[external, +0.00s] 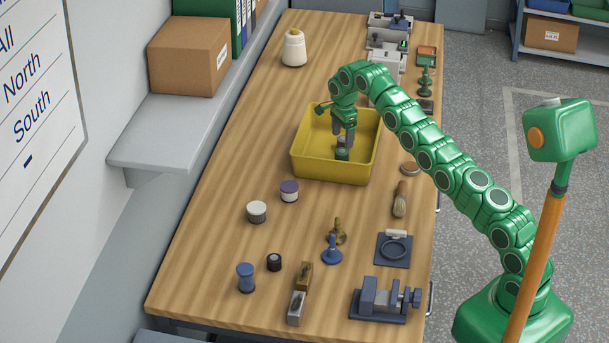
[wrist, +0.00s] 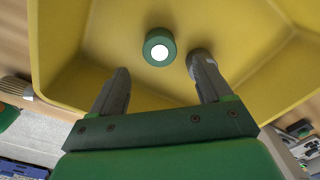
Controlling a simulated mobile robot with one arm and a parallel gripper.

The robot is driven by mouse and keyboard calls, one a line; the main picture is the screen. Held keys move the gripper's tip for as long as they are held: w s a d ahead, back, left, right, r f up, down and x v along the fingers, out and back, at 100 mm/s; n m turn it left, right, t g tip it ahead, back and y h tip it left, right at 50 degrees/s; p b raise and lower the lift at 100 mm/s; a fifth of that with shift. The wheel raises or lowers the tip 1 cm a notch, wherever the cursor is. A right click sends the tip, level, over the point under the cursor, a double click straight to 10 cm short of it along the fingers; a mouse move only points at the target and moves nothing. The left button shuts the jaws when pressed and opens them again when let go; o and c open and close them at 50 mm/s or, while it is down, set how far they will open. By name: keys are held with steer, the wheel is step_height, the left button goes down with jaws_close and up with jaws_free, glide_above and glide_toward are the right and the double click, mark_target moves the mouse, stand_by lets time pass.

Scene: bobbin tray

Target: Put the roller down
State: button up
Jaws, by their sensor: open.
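The yellow tray (external: 308,166) stands on the wooden table, and its yellow walls (wrist: 60,40) fill much of the wrist view. My gripper (external: 343,134) points down inside it. In the wrist view my gripper (wrist: 160,70) is open, its two grey fingers apart with nothing between the tips. A short green cylinder with a white round end (wrist: 159,47), perhaps the roller, is in the tray just beyond the fingertips and shows clear of both. In the external view a small dark object (external: 342,154) shows under the fingers, partly hidden by them.
A white cone spool (external: 294,48) stands behind the tray. A purple-topped jar (external: 289,191) and a white-topped jar (external: 256,212) stand in front. A brush (external: 400,199) lies to the right.

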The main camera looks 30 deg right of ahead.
steer(key=shift+r, duration=0.25)
steer(key=shift+s+r, duration=0.15)
steer(key=shift+r, duration=0.05)
steer(key=s+d+r+n, duration=0.1)
steer(key=s+r+n, duration=0.3)
steer(key=s, duration=0.5)
steer(key=s+d+r+n+g, duration=0.1)
steer(key=s+r+n, duration=0.2)
steer(key=s+r, duration=0.5)
steer(key=s+d+r+n, duration=0.1)
steer(key=s+r+n, duration=0.25)
steer(key=s, duration=0.65)
steer(key=s+d+f+n, duration=0.1)
steer(key=s+f+n, duration=0.1)
steer(key=s, duration=1.1)
steer(key=s+d+f+n, duration=0.1)
steer(key=s+f+n, duration=0.1)
steer(key=s, duration=1.1)
steer(key=s+d+f+n, duration=0.1)
steer(key=s+n, duration=0.3)
steer(key=s, duration=0.9)
steer(key=shift+s+d+f+n+g, duration=0.25)
steer(key=shift+f+n+g, duration=0.15)
steer(key=shift+f, duration=0.35)
